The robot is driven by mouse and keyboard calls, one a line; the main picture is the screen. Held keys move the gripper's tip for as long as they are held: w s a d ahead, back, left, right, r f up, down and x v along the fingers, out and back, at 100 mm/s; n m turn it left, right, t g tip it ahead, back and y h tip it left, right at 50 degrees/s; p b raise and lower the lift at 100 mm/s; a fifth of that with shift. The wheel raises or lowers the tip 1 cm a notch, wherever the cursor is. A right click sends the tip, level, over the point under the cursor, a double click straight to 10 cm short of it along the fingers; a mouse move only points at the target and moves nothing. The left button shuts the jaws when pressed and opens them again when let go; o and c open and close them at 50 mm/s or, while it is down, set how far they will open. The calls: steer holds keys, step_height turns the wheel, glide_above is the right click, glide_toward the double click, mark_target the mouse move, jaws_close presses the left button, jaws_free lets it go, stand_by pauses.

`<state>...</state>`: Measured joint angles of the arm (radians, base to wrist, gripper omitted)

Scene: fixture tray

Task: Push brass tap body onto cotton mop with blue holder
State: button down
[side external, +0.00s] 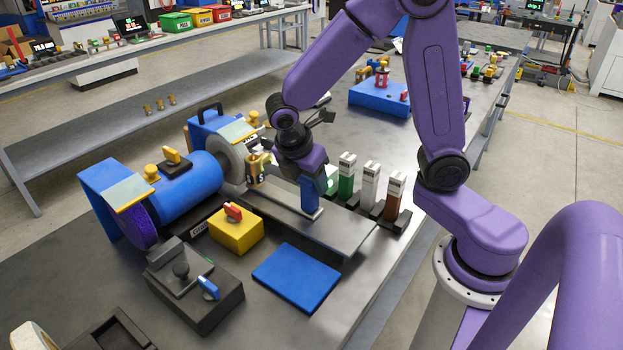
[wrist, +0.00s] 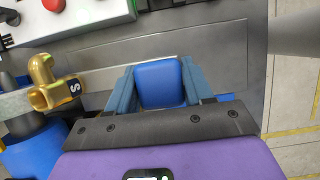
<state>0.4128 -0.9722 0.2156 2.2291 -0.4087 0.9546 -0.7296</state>
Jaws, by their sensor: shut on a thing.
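My gripper (side external: 311,178) is shut on the blue holder (side external: 310,197), an upright blue block over the grey plate. In the wrist view the blue holder (wrist: 158,84) sits between both fingers. The brass tap body (side external: 257,168) is left of my gripper, beside the pale disc of the grinder, which I take as the cotton mop (side external: 231,158). I cannot tell whether the two touch. The brass tap body (wrist: 45,87) shows at the left of the wrist view, apart from the holder, with a dark tag marked S beside it.
Green (side external: 346,177), white (side external: 369,184) and brown (side external: 394,197) holders stand in a row right of my gripper. The blue grinder (side external: 185,177) with a purple wheel (side external: 138,228) is at left. A yellow switch box (side external: 236,233) and flat blue pad (side external: 297,276) lie in front.

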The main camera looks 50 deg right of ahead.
steer(key=shift+w, duration=0.4)
stand_by(1.5)
steer(key=shift+s, duration=0.25)
stand_by(2.3)
steer(key=shift+s, duration=1.7)
steer(key=shift+s, duration=1.55)
steer(key=shift+c, duration=1.8)
jaws_free()
